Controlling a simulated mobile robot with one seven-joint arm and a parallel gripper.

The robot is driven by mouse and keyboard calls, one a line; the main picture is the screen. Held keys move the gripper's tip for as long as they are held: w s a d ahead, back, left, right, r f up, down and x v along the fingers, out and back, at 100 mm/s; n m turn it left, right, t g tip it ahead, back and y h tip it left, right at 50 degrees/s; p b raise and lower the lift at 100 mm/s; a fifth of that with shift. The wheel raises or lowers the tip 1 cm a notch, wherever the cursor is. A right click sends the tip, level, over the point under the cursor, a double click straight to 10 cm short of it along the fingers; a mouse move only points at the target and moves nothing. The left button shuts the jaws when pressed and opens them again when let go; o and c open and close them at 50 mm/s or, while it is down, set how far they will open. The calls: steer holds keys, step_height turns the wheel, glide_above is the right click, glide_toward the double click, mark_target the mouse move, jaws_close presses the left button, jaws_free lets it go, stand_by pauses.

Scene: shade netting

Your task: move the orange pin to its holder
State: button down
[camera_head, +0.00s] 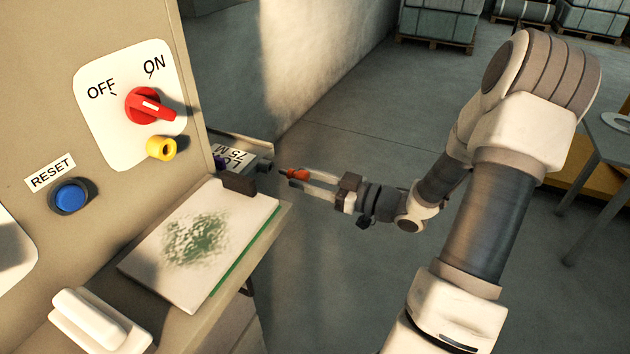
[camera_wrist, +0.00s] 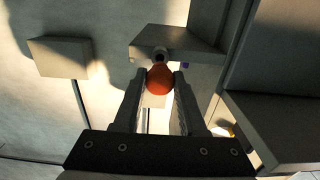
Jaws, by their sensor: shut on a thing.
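My gripper (camera_head: 294,179) is shut on the orange pin (camera_head: 299,174), out past the right edge of the ledge. In the wrist view the pin's rounded orange end (camera_wrist: 159,80) sits between the two fingertips (camera_wrist: 164,84). The pin's dark tip points left, toward a small dark grey block (camera_head: 263,165) near the label. In the wrist view a dark fitting on a grey block (camera_wrist: 178,42) lies just beyond the pin. I cannot tell whether the tip touches it or is inside it. A yellow ring (camera_head: 161,148) is on the panel below the red switch (camera_head: 149,105).
A panel with a blue RESET button (camera_head: 70,195) stands at the left. A pad with a green patch (camera_head: 245,215) lies on the ledge, near the LOT 75 M label (camera_head: 236,156). A white handle-like part (camera_head: 95,318) is at bottom left. Open floor lies beyond my gripper.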

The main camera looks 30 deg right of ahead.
mark_target(287, 172)
steer(key=shift+w+a, duration=0.45)
steer(key=shift+w, duration=0.1)
steer(key=shift+p+x, duration=0.3)
steer(key=shift+x, duration=0.8)
stand_by(1.0)
steer(key=shift+w+a, duration=0.3)
steer(key=shift+w, duration=0.1)
steer(key=shift+c, duration=1.9)
jaws_free()
steer(key=shift+a, duration=0.1)
steer(key=p+v, duration=0.2)
steer(key=v, duration=1.5)
steer(key=shift+d, duration=0.2)
